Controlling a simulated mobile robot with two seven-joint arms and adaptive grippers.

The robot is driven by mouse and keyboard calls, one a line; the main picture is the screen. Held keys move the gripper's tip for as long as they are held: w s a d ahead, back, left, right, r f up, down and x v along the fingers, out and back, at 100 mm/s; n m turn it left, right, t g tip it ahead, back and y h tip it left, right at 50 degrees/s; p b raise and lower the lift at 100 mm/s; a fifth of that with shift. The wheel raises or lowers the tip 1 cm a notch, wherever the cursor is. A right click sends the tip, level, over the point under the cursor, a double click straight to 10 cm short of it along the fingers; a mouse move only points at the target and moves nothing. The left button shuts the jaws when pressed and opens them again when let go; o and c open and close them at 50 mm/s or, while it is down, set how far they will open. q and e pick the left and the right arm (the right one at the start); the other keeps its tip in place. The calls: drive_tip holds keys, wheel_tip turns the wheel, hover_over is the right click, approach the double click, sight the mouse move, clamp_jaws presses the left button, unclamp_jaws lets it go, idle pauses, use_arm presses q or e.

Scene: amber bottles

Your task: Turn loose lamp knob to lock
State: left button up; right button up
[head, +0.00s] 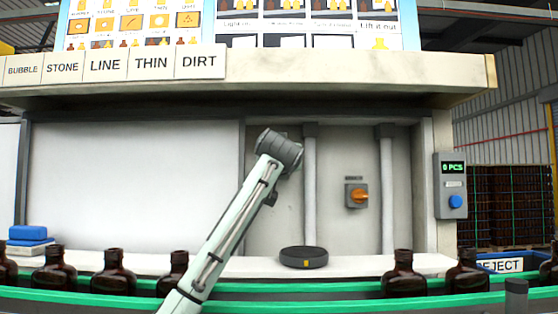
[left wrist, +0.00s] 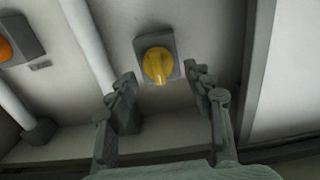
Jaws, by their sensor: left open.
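A yellow knob (left wrist: 157,65) sits on a square grey plate on the wall in the left wrist view, its raised grip running roughly up and down the picture. My left gripper (left wrist: 161,80) is open, with one finger on each side below the knob. I see no contact, and the gap to the knob is hard to judge. In the head view my left arm's end covers this knob. An orange knob (head: 358,196) on a grey box shows right of my arm; it also shows at the left wrist view's left edge (left wrist: 4,48). My right gripper is not in view.
Vertical pipes (head: 310,190) run beside the knobs. A dark round puck (head: 303,257) lies on the ledge below. Amber bottles (head: 403,275) stand along the green-railed conveyor in front. A counter box with a blue button (head: 455,201) hangs at right. An overhanging shelf is above.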

use_arm(q)
drive_tip(key=shift+w, duration=0.15)
drive_tip(key=c, duration=1.1)
drive_tip(key=shift+c, duration=0.2)
drive_tip(key=shift+m, duration=0.3)
drive_tip(key=shift+d+f+m, duration=0.2)
drive_tip(key=shift+m, duration=2.65)
drive_tip(key=shift+d+f+m, duration=0.2)
drive_tip(key=shift+m, duration=2.7)
drive_tip(key=shift+d+f+m, duration=0.2)
drive_tip(key=shift+m, duration=2.65)
